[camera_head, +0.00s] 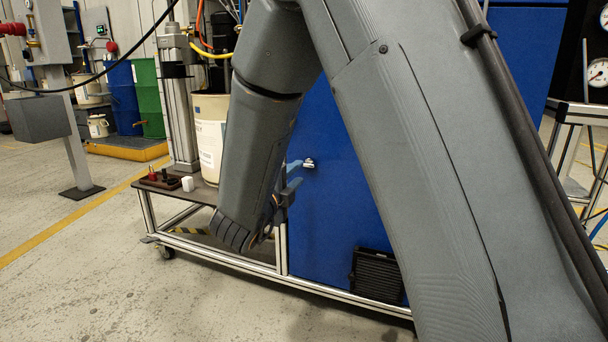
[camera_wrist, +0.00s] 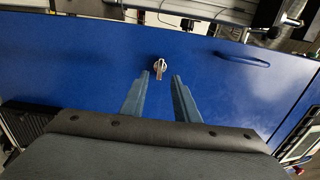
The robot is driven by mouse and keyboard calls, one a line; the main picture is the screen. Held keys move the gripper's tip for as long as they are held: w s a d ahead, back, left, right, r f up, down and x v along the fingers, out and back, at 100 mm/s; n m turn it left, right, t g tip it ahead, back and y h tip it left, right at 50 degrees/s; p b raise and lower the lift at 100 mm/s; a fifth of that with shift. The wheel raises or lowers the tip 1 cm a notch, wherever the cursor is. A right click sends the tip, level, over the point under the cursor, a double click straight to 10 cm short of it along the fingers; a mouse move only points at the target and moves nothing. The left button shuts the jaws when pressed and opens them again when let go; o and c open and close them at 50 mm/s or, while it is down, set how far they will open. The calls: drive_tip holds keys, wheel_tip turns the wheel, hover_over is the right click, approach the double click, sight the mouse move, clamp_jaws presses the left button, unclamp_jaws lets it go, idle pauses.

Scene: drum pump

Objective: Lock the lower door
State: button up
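The lower door (camera_head: 325,230) is a flat blue panel on the cart's cabinet, and it looks closed. It fills much of the wrist view (camera_wrist: 90,65). A small silver turn-lock (camera_wrist: 160,65) sits on it, its narrow tab pointing down in the wrist view. In the head view the lock (camera_head: 309,162) shows just right of my fingers. My gripper (camera_wrist: 160,76) is open and empty. Its two blue-grey fingers point at the door, with the lock showing between and just beyond the tips. I cannot tell whether they touch the door. My arm hides part of the door in the head view.
A blue handle (camera_wrist: 243,60) is on the door, right of the lock in the wrist view. A black vent (camera_head: 377,275) is low on the cabinet. A cream drum (camera_head: 208,135) stands on the cart left of my arm. The floor in front is clear.

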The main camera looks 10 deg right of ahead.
sight(306, 166)
drive_tip(key=b+x, duration=0.2)
drive_tip(key=x, duration=0.4)
drive_tip(key=shift+w+d+b, duration=0.15)
drive_tip(key=shift+d+b, duration=0.05)
drive_tip(key=shift+b, duration=0.1)
clamp_jaws()
